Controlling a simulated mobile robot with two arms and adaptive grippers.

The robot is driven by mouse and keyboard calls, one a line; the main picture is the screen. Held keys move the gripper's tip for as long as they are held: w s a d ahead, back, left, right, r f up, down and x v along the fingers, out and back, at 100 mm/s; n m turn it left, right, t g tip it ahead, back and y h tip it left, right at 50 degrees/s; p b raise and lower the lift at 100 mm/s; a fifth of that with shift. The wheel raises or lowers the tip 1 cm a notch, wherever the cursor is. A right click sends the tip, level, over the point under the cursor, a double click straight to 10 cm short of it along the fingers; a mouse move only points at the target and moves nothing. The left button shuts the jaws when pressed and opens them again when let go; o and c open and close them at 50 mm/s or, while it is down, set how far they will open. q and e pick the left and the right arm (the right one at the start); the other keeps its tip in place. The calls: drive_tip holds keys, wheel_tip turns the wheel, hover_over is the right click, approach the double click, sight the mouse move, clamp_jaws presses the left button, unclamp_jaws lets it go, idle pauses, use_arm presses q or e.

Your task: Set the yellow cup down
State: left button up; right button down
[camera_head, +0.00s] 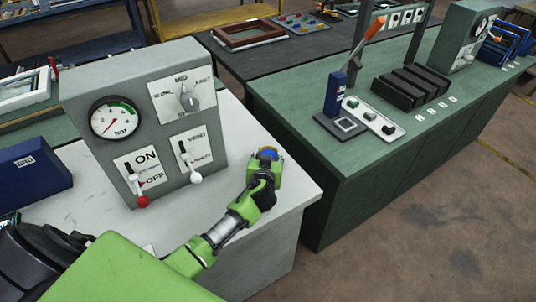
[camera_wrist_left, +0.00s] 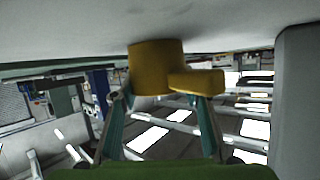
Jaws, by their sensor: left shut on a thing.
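The yellow cup (camera_wrist_left: 154,68) shows in the left wrist view, with its handle (camera_wrist_left: 196,81) to the right. My left gripper (camera_wrist_left: 160,97) is shut on it, one finger at each side. The wrist picture is upside down, with the pale tabletop along its top edge. The cup is at or close to that surface; I cannot tell whether it touches. In the head view the gripper (camera_head: 264,170) is over the right end of the white table (camera_head: 232,218). There the cup is mostly hidden; a yellow rim and blue inside (camera_head: 268,154) show. My right gripper is not in view.
A grey panel (camera_head: 150,125) with a gauge, a dial and two levers stands left of the gripper. A dark blue box (camera_head: 34,175) is at the far left. A green bench (camera_head: 300,125) with several devices stands across a gap to the right. The white tabletop in front of the panel is mostly clear.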

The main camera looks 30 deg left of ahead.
use_arm(q)
drive_tip(key=o, duration=1)
drive_tip(key=shift+o, duration=0.5)
drive_tip(key=shift+r+p, duration=0.1)
drive_tip(key=shift+p, duration=0.2)
drive_tip(key=b+v, duration=0.1)
drive_tip(key=v, duration=0.9)
drive_tip(key=shift+s+d+r, duration=0.15)
drive_tip(key=shift+s, duration=0.15)
drive_tip(key=shift+s+d+r+b, duration=0.2)
drive_tip(key=shift+s+r+b, duration=0.1)
drive_tip(key=shift+s, duration=0.2)
